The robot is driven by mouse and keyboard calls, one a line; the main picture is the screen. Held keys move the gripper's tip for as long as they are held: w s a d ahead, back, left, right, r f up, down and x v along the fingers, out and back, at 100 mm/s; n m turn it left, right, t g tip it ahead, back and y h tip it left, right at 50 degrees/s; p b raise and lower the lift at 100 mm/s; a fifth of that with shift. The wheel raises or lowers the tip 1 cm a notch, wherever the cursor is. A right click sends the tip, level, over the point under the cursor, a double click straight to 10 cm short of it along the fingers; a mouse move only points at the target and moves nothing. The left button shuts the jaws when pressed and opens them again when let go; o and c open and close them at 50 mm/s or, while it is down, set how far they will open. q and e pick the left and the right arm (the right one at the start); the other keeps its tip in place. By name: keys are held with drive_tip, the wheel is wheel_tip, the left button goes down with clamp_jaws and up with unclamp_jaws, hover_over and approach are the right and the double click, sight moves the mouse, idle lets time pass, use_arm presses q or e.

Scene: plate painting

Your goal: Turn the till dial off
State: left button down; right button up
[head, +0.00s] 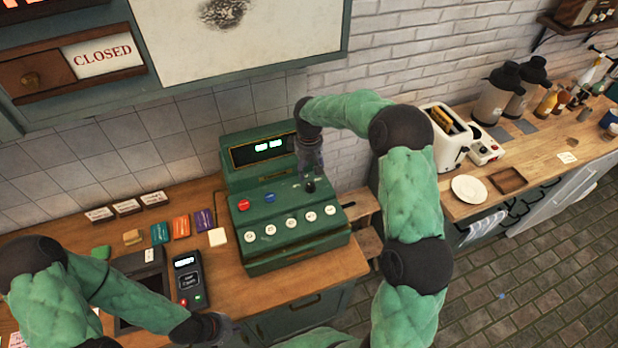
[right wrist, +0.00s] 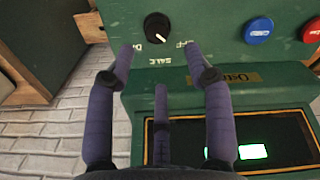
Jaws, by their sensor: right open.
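The till (head: 290,246) is a green register on the wooden counter, with its display (head: 262,151) lit. The till dial (right wrist: 157,27) is a round black knob with a white mark pointing down in the right wrist view, roughly towards the word "SALE"; a label that looks like "OFF" is to the right of it. The dial also shows in the head view (head: 310,187). My right gripper (right wrist: 160,50) is open and empty, its fingers reaching towards either side of the dial; contact is unclear. My left gripper (head: 222,327) is low at the counter's front edge, its fingers unclear.
Red (head: 244,205) and blue (head: 269,197) buttons and several white round keys sit on the till's panel near the dial. A card reader (head: 187,281) stands left of the till. A toaster (head: 447,137) and a plate (head: 469,189) are on the right-hand counter.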

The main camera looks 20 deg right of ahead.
sight(309, 183)
wheel_tip(309, 183, up, 5)
drive_tip(key=shift+f, duration=0.1)
idle(0.7)
